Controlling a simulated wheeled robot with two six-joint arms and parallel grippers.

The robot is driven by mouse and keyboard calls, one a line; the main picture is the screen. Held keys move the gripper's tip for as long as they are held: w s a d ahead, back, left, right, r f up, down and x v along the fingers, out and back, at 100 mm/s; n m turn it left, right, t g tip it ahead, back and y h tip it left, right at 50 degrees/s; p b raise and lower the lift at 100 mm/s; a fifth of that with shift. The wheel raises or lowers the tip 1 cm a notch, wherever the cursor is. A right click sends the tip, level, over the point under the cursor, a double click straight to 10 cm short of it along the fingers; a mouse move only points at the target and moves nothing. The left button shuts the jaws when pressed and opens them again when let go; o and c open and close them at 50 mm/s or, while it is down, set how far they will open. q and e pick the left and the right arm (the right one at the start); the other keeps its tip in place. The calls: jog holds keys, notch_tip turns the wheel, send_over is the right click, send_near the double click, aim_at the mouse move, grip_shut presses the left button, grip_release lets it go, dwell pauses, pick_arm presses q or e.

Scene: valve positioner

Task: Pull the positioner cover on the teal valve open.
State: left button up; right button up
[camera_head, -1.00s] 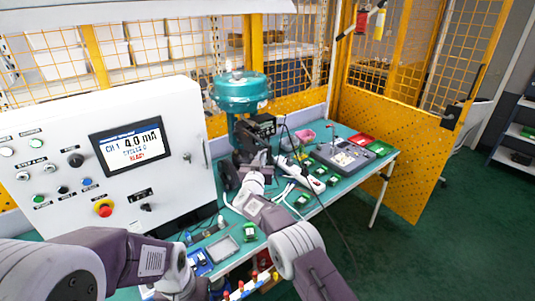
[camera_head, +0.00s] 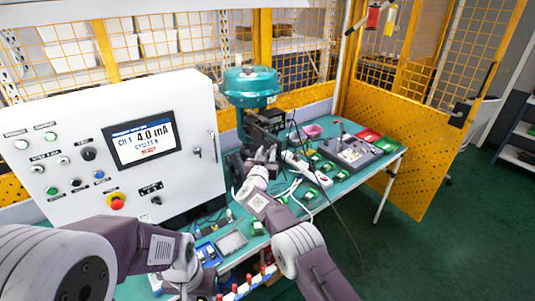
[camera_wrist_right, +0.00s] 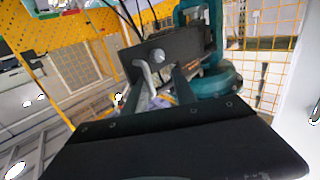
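The teal valve (camera_head: 250,82) stands at the back of the bench beside the white cabinet. Its black positioner box (camera_head: 268,122) sits on the front of its stem. In the right wrist view the dark positioner (camera_wrist_right: 185,45) is close ahead, with a round grey knob and a pale bent handle (camera_wrist_right: 148,75) on its near face. My right gripper (camera_wrist_right: 158,82) is at this face, its two dark fingers apart around the handle; contact is not clear. In the head view my right gripper (camera_head: 263,152) is small and dark against the positioner. My left arm reaches in low; its fingertips are hidden.
A white control cabinet (camera_head: 60,135) with a lit screen stands left of the valve. The green bench (camera_head: 345,183) holds a grey fixture tray (camera_head: 350,152), a pink bowl (camera_head: 312,131), green parts and white cables.

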jog(key=shift+d+r, duration=0.1)
jog(key=shift+d, duration=0.1)
jog(key=s+a+b, duration=0.1)
jog(key=s+b, duration=0.7)
jog(key=s, duration=0.1)
jog(key=shift+a+b, duration=0.3)
jog(key=shift+b, duration=0.1)
